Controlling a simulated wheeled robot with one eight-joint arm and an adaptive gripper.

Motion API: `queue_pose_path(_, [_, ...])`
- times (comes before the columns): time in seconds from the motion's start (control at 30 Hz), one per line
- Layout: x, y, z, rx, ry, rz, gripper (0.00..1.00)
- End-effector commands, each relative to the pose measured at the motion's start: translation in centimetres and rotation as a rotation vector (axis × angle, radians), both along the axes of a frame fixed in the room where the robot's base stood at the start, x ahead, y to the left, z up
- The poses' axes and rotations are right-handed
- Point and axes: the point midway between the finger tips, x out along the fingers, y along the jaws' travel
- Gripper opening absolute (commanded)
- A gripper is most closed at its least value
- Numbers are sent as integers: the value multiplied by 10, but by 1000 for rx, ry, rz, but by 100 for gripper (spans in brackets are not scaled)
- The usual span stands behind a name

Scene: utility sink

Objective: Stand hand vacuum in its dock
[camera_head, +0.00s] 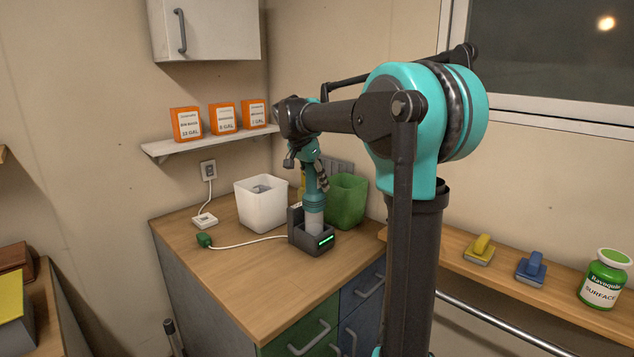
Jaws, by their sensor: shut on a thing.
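The hand vacuum (314,207) is teal above with a pale grey lower part. It stands about upright, with its lower end at the dark dock (313,243) on the wooden counter. Whether the vacuum is fully seated cannot be told from here. My gripper (306,160) is at the top of the vacuum and shut on it. The fingers are small and partly hidden by the vacuum and the wrist.
A white bin (262,207) stands left of the dock and a green bin (346,203) behind it to the right. A white cable with a green plug (205,240) runs across the counter (245,285). Orange boxes (222,118) sit on a wall shelf. The counter's front is clear.

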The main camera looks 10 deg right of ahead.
Motion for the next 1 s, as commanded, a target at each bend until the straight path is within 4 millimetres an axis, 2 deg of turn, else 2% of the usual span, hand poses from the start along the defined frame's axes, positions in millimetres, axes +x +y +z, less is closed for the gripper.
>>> queue_pose_path(0.13, [0, 0, -2, -1, -1, 0, 6])
queue_pose_path(0.17, [0, 0, -3, 0, 0, 0, 42])
queue_pose_path(0.3, [0, 0, -3, 0, 0, 0, 59])
queue_pose_path(0.67, [0, 0, 1, 0, 0, 0, 60])
queue_pose_path(0.77, [-3, 4, 9, 0, 0, 1, 60])
queue_pose_path(1.0, [-14, 20, 51, 0, 0, 2, 60])
